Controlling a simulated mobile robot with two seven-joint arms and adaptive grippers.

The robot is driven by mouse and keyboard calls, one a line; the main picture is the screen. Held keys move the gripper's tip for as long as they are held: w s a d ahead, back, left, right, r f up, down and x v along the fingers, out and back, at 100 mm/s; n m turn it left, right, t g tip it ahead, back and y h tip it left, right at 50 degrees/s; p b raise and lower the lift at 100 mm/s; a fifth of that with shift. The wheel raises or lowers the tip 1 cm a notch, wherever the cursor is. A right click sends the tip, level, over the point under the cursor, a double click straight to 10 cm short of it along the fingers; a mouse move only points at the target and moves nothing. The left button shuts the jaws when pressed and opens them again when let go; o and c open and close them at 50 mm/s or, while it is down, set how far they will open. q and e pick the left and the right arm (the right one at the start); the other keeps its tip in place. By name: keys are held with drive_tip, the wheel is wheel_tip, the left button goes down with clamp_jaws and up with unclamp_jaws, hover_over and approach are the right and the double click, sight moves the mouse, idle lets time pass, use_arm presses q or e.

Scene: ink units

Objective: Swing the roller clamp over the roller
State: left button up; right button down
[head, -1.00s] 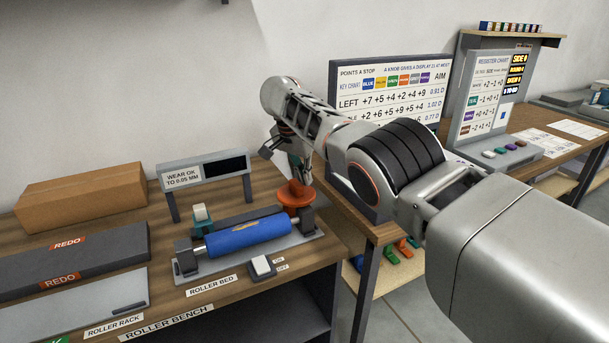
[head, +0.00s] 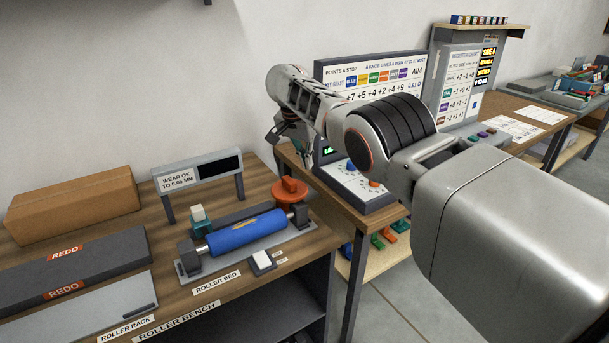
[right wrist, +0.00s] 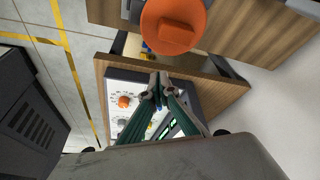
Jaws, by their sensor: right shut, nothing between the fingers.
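A blue roller (head: 245,232) lies across the grey roller bed (head: 190,268) on the bench. A round orange knob (head: 290,192) with a raised grip stands at the roller's right end; it also shows at the top of the right wrist view (right wrist: 172,25). A dark bar (head: 238,215) lies behind the roller, alongside it and not across it; I cannot tell for sure that it is the clamp's arm. My right gripper (head: 287,138) is up and behind the knob, apart from it. Its fingertips meet, empty, in the right wrist view (right wrist: 158,88). My left gripper is not in view.
A gauge stand (head: 200,178) reading "WEAR OK" stands behind the roller. A small teal-and-white block (head: 199,217) is at its left. A cardboard box (head: 75,203) is at far left. The neighbouring table carries a control panel (head: 375,196) with knobs, beneath my right gripper.

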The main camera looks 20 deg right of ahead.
use_arm(q)
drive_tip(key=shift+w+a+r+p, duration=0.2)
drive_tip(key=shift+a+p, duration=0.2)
drive_tip(key=shift+p, duration=0.2)
use_arm(e)
drive_tip(key=w+v, duration=0.1)
drive_tip(key=v, duration=0.5)
drive_tip(key=shift+a+r, duration=0.25)
drive_tip(key=shift+a, duration=0.15)
drive_tip(key=shift+s+f, duration=0.1)
drive_tip(key=shift+s, duration=0.1)
